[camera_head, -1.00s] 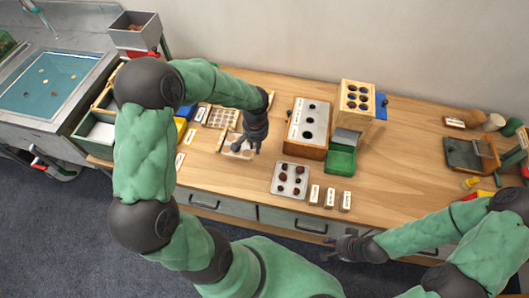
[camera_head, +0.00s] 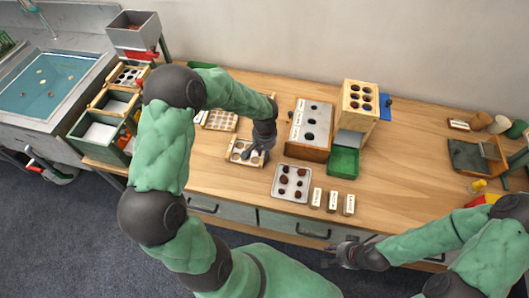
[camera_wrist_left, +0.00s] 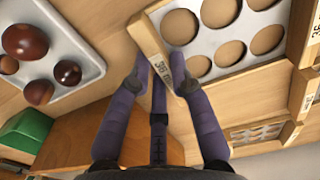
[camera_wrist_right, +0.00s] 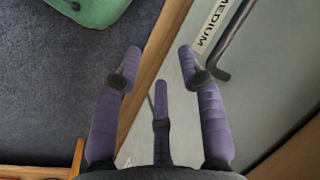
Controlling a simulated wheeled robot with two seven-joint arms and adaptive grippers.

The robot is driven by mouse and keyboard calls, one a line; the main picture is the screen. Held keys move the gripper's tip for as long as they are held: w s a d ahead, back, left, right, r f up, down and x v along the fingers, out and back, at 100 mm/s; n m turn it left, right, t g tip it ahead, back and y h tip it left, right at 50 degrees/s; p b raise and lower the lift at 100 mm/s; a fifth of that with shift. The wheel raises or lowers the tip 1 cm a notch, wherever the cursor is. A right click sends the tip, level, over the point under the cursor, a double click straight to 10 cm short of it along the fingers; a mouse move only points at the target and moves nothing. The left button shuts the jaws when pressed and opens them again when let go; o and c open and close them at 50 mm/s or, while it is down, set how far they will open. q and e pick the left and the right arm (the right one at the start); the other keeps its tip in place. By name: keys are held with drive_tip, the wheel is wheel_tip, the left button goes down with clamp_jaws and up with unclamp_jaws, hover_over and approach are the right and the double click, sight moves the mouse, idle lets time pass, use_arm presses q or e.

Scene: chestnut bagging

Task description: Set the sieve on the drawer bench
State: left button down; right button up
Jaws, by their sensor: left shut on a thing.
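A wooden-framed sieve (camera_head: 236,158) with a pale plate of round holes is at the wooden drawer bench (camera_head: 225,180), left of centre. My left gripper (camera_head: 260,153) is shut on its right-hand frame edge.
A tray of chestnuts (camera_head: 278,193) lies right of the sieve, with three label blocks (camera_head: 333,201) beside it. A box with a holed white top (camera_head: 309,125) and a green bin (camera_head: 343,161) stand behind. Another holed frame (camera_head: 220,121) lies behind the sieve.

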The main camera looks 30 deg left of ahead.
use_arm(q)
drive_tip(key=shift+f, duration=0.2)
drive_tip(key=c, duration=1.1)
unclamp_jaws()
drive_tip(key=shift+r, duration=0.1)
wheel_tip(320, 180, up, 12)
drive_tip(key=p, duration=0.4)
drive_tip(key=shift+r+p, duration=0.15)
drive_tip(key=shift+p, duration=0.15)
